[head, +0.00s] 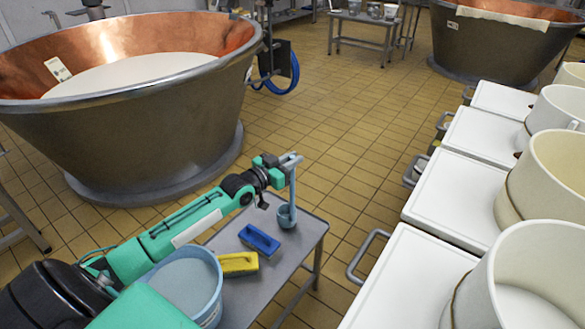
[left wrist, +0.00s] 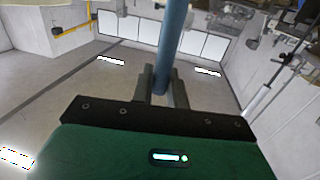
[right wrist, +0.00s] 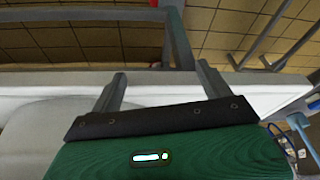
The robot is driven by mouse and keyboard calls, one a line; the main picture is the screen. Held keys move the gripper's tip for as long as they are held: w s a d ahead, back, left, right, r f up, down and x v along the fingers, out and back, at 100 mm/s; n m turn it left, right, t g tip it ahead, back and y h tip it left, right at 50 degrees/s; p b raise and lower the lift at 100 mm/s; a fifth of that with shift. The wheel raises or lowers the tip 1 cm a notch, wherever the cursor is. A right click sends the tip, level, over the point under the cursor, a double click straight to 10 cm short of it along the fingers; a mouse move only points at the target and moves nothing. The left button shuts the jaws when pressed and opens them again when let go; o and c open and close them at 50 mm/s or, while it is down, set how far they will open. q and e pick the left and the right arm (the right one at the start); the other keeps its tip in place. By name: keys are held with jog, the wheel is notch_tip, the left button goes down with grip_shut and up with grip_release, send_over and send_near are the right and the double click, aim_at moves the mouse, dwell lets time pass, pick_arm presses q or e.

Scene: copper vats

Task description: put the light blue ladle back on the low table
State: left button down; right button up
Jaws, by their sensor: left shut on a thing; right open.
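The light blue ladle (head: 292,187) hangs upright from my left gripper (head: 290,160), bowl down, over the far end of the grey low table (head: 307,236). I cannot tell whether the bowl touches the tabletop. In the left wrist view the ladle's handle (left wrist: 174,40) stands between the two fingers of the left gripper (left wrist: 163,75), which is shut on it. My right gripper (right wrist: 160,72) is open and empty in the right wrist view, with a pale surface beyond its fingers. It does not show in the head view.
On the low table are a blue brush (head: 259,240), a yellow brush (head: 239,264) and a light blue bucket (head: 213,310). A copper vat (head: 170,120) stands behind at left. White-lidded carts (head: 460,190) with cream tubs (head: 545,180) line the right. Tiled floor (head: 345,150) lies between.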

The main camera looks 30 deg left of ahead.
pick_arm(q)
jog(key=shift+f+b, duration=0.45)
jog(key=shift+f, duration=0.4)
pick_arm(e)
jog(key=shift+w+v, duration=0.2)
jog(key=shift+v, duration=0.6)
jog(key=shift+w+v, duration=0.15)
jog(key=shift+v, duration=0.6)
jog(key=shift+r, duration=0.1)
pick_arm(q)
jog(key=shift+f, duration=0.2)
jog(key=c, duration=1.4)
grip_release()
pick_arm(e)
jog(key=shift+r+t, duration=0.1)
jog(key=shift+t, duration=0.2)
